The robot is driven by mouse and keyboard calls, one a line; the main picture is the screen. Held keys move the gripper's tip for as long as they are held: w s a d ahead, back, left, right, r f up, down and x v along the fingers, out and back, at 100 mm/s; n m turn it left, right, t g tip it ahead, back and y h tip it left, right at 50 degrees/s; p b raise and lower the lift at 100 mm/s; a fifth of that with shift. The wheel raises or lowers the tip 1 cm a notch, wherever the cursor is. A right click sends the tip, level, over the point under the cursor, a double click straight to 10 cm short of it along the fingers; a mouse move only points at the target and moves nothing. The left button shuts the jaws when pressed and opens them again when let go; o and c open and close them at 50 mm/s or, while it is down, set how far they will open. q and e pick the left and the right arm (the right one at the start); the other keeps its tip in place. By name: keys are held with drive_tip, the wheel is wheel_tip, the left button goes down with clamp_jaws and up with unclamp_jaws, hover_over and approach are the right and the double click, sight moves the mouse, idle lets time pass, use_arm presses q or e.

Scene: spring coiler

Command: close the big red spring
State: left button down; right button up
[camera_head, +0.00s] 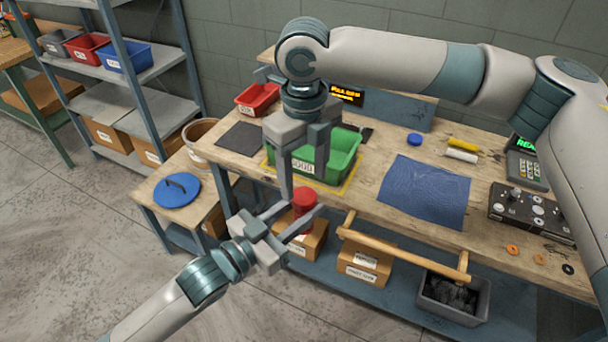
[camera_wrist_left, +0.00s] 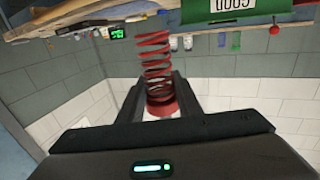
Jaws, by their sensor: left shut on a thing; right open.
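The big red spring (camera_head: 304,198) is upright between the fingers of my left gripper (camera_head: 302,222), in front of the table's edge in the head view. In the left wrist view, the spring's open red coils (camera_wrist_left: 155,65) and its solid red end (camera_wrist_left: 162,107) show between the left fingers (camera_wrist_left: 158,95). My left gripper is shut on the spring. My right gripper (camera_head: 303,165) is open and points down, with its fingers close above the spring; it looks empty. The lower part of the spring is hidden by the left gripper in the head view.
A green bin (camera_head: 345,150) stands on the wooden table behind the grippers. A blue mat (camera_head: 425,190) and a control box (camera_head: 530,208) are to the right. A wooden rail (camera_head: 400,246) runs along the front. A blue lid (camera_head: 177,190) lies on the side table.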

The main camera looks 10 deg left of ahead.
sight(304, 195)
wheel_tip(304, 195, up, 3)
drive_tip(key=shift+r, duration=0.2)
drive_tip(key=shift+f, duration=0.1)
drive_tip(key=shift+f, duration=3.95)
drive_tip(key=shift+c, duration=0.6)
drive_tip(key=c, duration=0.9)
drive_tip(key=o, duration=1.1)
